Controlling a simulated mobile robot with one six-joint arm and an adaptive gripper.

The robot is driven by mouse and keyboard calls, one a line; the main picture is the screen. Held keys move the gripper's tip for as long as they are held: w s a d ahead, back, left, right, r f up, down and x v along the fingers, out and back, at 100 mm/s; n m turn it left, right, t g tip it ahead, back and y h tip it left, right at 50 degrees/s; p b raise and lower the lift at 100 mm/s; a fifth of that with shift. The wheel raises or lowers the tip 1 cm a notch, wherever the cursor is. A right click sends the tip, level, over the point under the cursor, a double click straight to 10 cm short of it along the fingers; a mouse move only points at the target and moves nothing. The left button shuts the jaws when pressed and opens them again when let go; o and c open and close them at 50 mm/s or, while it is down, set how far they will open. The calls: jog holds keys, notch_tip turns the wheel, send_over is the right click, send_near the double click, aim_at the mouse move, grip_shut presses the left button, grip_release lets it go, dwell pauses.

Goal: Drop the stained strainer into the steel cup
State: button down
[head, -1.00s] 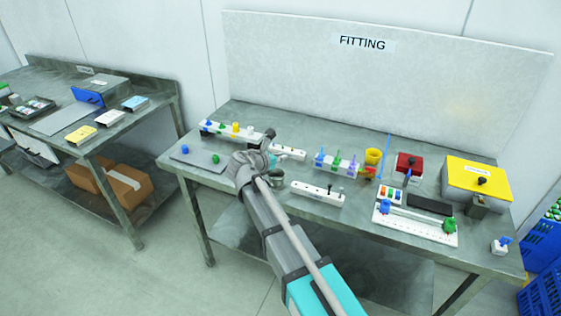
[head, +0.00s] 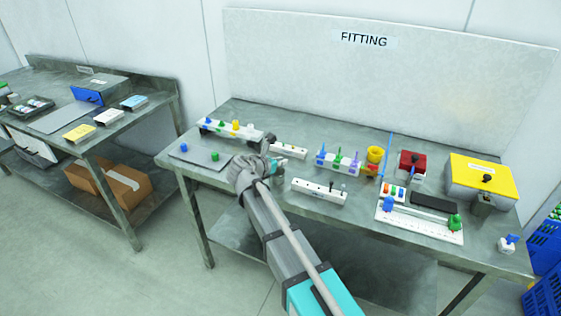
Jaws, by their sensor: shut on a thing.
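My gripper (head: 272,164) is over the front left part of the fitting table, left of the white socket strip. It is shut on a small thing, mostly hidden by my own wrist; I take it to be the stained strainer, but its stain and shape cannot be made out. A small grey round thing, possibly the steel cup, lies close by the fingers and is largely covered by my gripper. I cannot tell whether the held thing touches it.
The white socket strip (head: 319,192) lies just right of my gripper. A rack with coloured pegs (head: 338,162), a yellow cup (head: 375,155), a red box (head: 412,162) and a yellow-topped box (head: 482,175) stand further right.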

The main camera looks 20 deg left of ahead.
jog(key=shift+f+b, duration=1.1)
jog(key=shift+f, duration=0.3)
jog(key=c, duration=0.7)
grip_release()
jog(key=shift+r, duration=0.2)
